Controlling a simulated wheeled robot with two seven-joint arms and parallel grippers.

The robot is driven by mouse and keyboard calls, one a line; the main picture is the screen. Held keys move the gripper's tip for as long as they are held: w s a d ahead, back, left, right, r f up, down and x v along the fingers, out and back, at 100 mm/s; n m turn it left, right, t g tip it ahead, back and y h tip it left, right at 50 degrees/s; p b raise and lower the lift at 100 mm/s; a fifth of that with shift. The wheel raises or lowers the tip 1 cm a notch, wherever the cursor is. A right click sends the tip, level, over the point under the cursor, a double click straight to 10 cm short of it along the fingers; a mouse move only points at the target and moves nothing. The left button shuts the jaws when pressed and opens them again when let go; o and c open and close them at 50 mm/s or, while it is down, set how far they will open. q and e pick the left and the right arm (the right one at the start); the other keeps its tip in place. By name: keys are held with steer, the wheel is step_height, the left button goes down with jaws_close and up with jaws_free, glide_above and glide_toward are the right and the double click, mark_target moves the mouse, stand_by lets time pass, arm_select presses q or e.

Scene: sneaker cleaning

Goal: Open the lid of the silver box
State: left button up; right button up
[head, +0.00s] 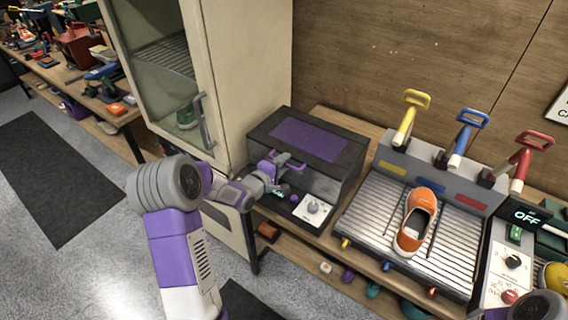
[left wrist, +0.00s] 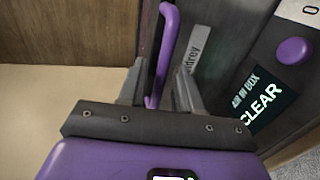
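The box (head: 345,157) is dark grey with a purple panel on top and stands right of the tall cabinet in the head view. Its lid looks shut. A purple bar handle (left wrist: 168,45) sits on its front and shows close up in the left wrist view. My left gripper (left wrist: 160,92) is at this handle, with its two fingers apart and the bar between them. I cannot tell whether a finger touches the bar. In the head view my left gripper (head: 277,170) covers part of the box front. My right gripper is not in view.
A beige glass-door cabinet (head: 235,70) stands close left of the box. A control panel with a knob (head: 313,208) is at the box's front right. Right of it, an orange sneaker (head: 416,222) lies on a ribbed rack (head: 372,222) with coloured-handled levers behind.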

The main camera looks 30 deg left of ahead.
arm_select(q)
steer(key=shift+w, duration=0.35)
jaws_close()
